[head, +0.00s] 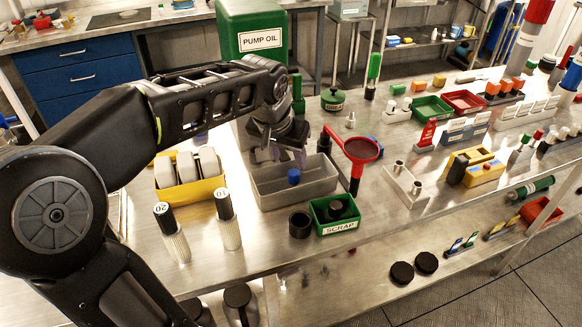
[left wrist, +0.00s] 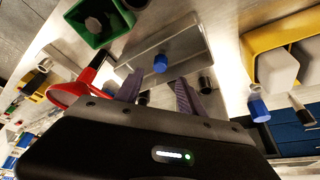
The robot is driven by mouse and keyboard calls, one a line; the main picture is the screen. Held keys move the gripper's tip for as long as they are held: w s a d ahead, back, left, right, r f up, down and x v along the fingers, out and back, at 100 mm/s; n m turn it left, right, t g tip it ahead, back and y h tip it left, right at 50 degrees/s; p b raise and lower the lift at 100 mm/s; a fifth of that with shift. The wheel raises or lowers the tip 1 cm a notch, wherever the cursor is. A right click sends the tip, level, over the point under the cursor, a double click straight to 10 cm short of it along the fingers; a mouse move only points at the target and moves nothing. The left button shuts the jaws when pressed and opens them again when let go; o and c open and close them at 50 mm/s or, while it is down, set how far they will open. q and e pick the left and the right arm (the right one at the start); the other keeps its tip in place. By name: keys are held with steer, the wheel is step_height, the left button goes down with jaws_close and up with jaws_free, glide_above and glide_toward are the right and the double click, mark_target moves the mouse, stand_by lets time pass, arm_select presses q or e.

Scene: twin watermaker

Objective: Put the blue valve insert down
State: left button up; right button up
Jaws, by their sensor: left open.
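The blue valve insert (head: 294,177) is a small blue cylinder inside the grey tray (head: 322,184), apparently on its floor. In the left wrist view the insert (left wrist: 160,63) sits in the tray just beyond the gap between my fingertips, apart from both. My left gripper (head: 280,156) is over the tray's back left part, above the insert. Its two fingers (left wrist: 157,82) are spread in the wrist view with nothing between them. My right gripper is in neither view.
A yellow bin (head: 190,196) with white cartridges stands left of the tray. The green SCRAP box (head: 337,226) and a black cup (head: 300,223) stand in front. A red funnel (head: 361,150) rises at its right, and the green PUMP OIL container (head: 262,40) stands behind.

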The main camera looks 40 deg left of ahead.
arm_select(q)
steer(key=v, duration=0.3)
steer(key=shift+s+r, duration=0.15)
steer(key=shift+r, duration=0.15)
